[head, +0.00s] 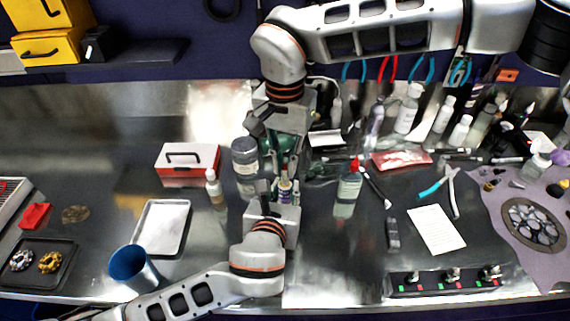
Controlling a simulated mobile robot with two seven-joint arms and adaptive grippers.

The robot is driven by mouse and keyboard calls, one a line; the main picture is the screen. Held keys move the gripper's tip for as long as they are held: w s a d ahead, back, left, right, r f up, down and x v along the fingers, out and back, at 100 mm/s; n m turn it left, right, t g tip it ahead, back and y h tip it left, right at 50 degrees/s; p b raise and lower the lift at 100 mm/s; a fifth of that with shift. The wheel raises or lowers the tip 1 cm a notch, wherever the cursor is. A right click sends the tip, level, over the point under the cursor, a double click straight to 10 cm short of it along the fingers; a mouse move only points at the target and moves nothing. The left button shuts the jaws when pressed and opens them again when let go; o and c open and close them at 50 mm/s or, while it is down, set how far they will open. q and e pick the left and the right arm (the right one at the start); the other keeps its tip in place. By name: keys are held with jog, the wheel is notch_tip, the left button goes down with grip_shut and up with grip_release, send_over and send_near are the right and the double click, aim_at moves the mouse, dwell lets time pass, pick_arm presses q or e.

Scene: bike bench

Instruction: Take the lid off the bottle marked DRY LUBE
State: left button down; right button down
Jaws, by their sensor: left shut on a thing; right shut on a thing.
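A small pale bottle with a purple band (285,193) stands upright on the steel bench at the middle. Its print is too small to read, so I cannot confirm DRY LUBE. My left gripper (279,189), reaching in from the front, is shut on this bottle's body. My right gripper (284,168) comes down from above and is shut at the bottle's top, apparently on its lid. The lid is mostly hidden between the fingers, and I cannot tell whether it is still seated on the bottle.
A red-capped clear bottle (348,190) stands to the right. A silver tray (161,228) and blue cup (131,265) lie front left. Several bottles crowd the back right.

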jog(key=shift+r, duration=0.6)
jog(key=shift+r, duration=2)
pick_arm(q)
jog(key=c, duration=1.7)
grip_release()
